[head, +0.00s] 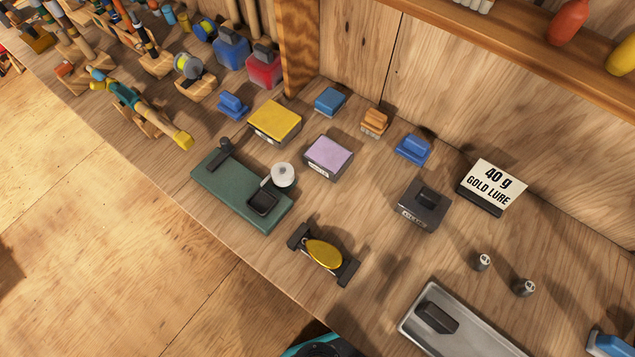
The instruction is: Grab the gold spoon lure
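The gold spoon lure (324,253) is a flat, shiny yellow oval. It lies on a dark holder (346,271) with raised ends, near the front edge of the wooden bench. A sign reading "40 g GOLD LURE" (492,184) stands farther back on the right. A teal and black part of my own arm shows at the bottom edge of the head view, below the lure. My gripper's fingers are not visible.
A green base with a white reel part (238,190) stands left of the lure. A metal tray (470,335) lies to the right, with two small weights (483,262) behind it. A dark box (424,205) and coloured boxes stand behind. Bare bench surrounds the holder's right side.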

